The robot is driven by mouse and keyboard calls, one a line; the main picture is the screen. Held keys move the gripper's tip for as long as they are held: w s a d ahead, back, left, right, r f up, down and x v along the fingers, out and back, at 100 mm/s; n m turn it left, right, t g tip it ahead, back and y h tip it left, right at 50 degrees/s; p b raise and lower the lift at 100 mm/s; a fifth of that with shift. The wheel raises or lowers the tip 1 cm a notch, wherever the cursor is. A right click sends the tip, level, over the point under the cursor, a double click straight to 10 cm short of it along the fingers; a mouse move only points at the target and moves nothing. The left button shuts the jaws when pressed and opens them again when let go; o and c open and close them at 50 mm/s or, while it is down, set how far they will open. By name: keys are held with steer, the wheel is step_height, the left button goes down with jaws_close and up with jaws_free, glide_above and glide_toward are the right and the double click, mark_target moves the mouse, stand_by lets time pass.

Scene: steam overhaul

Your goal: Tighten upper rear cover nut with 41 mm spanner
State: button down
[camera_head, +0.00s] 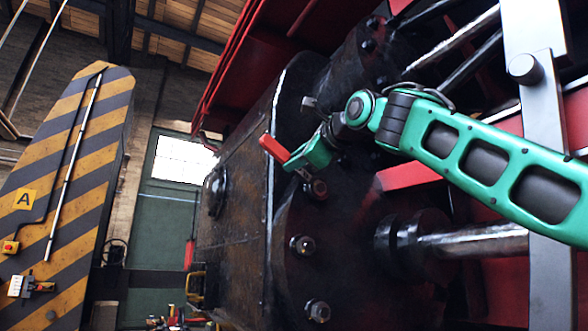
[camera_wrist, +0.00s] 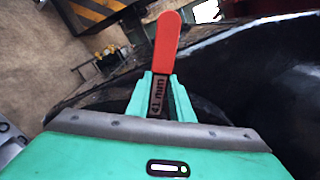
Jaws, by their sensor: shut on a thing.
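My gripper (camera_head: 297,160) is shut on a spanner with a red handle (camera_head: 272,149), beside the black cylinder's round cover (camera_head: 345,255). In the wrist view, the spanner's red handle (camera_wrist: 167,42) points away from my gripper (camera_wrist: 160,95). Its dark shank, marked "41 mm", sits between the green fingers. The spanner's jaw end is hidden, so I cannot tell whether it is on a nut. A nut on a stud (camera_head: 318,188) shows just below the gripper. More cover nuts, a middle one (camera_head: 303,245) and a low one (camera_head: 318,311), sit further down the cover edge.
A red frame (camera_head: 245,65) rises above the cylinder.

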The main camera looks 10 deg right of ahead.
steer(key=shift+s+a+f+n, duration=0.2)
steer(key=shift+f+n, duration=0.2)
steer(key=shift+n, duration=0.2)
steer(key=shift+s, duration=0.1)
steer(key=shift+v, duration=2.6)
steer(key=shift+s, duration=0.15)
steer(key=s+a, duration=0.8)
steer(key=a, duration=0.4)
